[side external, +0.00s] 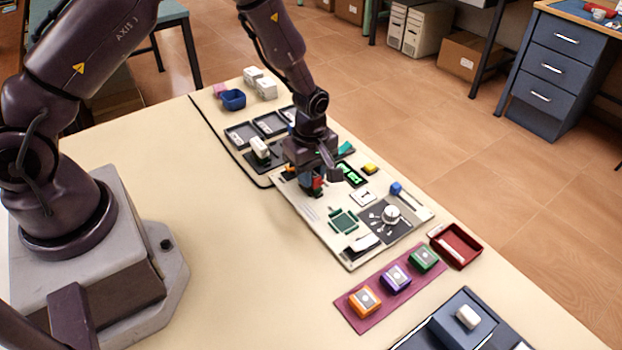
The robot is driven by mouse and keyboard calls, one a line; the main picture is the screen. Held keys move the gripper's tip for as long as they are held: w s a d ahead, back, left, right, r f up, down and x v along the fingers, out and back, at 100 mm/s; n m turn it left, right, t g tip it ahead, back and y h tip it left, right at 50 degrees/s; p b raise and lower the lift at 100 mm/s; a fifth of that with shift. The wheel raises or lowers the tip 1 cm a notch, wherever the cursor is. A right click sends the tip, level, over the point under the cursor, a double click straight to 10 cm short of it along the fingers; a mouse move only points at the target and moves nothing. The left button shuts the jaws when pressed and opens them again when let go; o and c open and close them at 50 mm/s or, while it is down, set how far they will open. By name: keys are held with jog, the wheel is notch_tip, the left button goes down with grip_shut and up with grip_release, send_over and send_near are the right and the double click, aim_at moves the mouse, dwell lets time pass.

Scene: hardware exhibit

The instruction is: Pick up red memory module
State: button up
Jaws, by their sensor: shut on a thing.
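My gripper (320,179) is over the left part of the pale exhibit board (311,215), pointing down. It is shut on a small red block, the red memory module (317,183), which shows low between the fingers. The fingers and the dark wrist hide much of the module. I cannot tell whether its underside touches the board.
The board also carries a white knob (390,214), a green-lit display (351,174) and a yellow button (369,169). Orange (365,300), purple (396,279) and green (423,258) modules sit on a maroon mat (350,318). A red tray (470,257) stands beside the board. The table's near left is clear.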

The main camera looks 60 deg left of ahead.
jog(key=shift+r, duration=3.25)
jog(key=shift+o, duration=0.2)
